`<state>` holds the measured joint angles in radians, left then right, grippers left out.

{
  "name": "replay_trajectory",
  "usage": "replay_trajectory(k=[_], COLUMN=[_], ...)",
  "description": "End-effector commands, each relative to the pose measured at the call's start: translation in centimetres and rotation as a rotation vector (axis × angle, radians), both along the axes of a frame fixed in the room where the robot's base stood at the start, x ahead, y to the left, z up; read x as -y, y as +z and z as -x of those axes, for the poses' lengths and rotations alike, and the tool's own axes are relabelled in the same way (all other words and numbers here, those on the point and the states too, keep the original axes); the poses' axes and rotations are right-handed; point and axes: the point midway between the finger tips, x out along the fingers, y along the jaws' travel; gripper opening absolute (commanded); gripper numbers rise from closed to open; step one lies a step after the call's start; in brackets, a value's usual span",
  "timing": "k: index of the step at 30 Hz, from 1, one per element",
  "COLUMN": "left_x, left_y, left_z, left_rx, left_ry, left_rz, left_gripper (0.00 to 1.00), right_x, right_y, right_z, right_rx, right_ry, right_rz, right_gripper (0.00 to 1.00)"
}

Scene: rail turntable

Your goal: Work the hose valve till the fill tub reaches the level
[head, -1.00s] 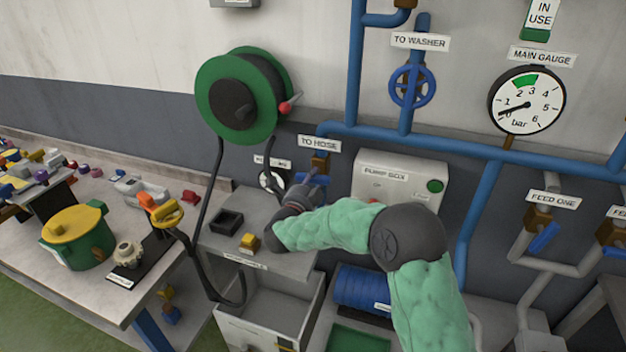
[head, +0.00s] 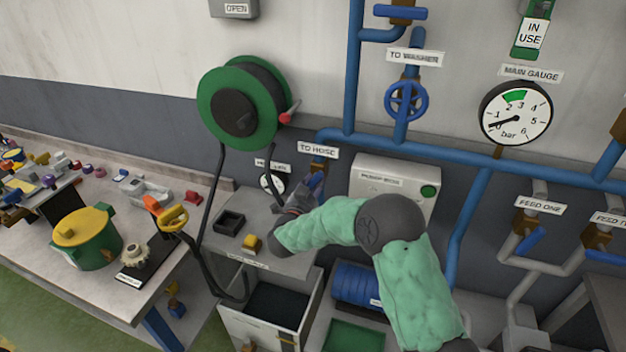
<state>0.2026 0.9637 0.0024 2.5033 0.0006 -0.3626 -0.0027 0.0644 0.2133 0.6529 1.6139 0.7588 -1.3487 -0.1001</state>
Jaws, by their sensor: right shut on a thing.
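The hose valve's blue lever (head: 317,184) sits below the "TO HOSE" label (head: 318,150) and now points mostly down. My right gripper (head: 302,199) is at the lever and shut on it; the fingers are small and partly hidden by my wrist. The fill tub (head: 237,328) is a pale box below the shelf, with a dark surface inside (head: 278,303) that looks like liquid. Its level mark cannot be made out. A black hose hangs from the green reel (head: 210,106) and loops down beside the tub. My left gripper is not in view.
The shelf holds a black tray (head: 229,222) and a yellow block (head: 252,243). A cluttered bench (head: 102,283) is at left.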

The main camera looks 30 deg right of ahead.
Motion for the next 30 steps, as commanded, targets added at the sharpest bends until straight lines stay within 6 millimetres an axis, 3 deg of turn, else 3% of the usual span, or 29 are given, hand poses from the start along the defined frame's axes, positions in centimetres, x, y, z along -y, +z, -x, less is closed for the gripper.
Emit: replay_trajectory(k=[12,30], left_x=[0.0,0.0], left_y=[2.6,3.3], left_z=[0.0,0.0], left_rx=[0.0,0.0], left_ry=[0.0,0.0], left_rz=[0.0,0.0], left_gripper=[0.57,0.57], right_x=[0.0,0.0], right_y=[0.2,0.0], right_z=[0.1,0.1], right_rx=[-0.233,-0.318], right_ry=[0.002,0.001], right_rz=[0.195,0.268], right_gripper=[0.0,0.0])
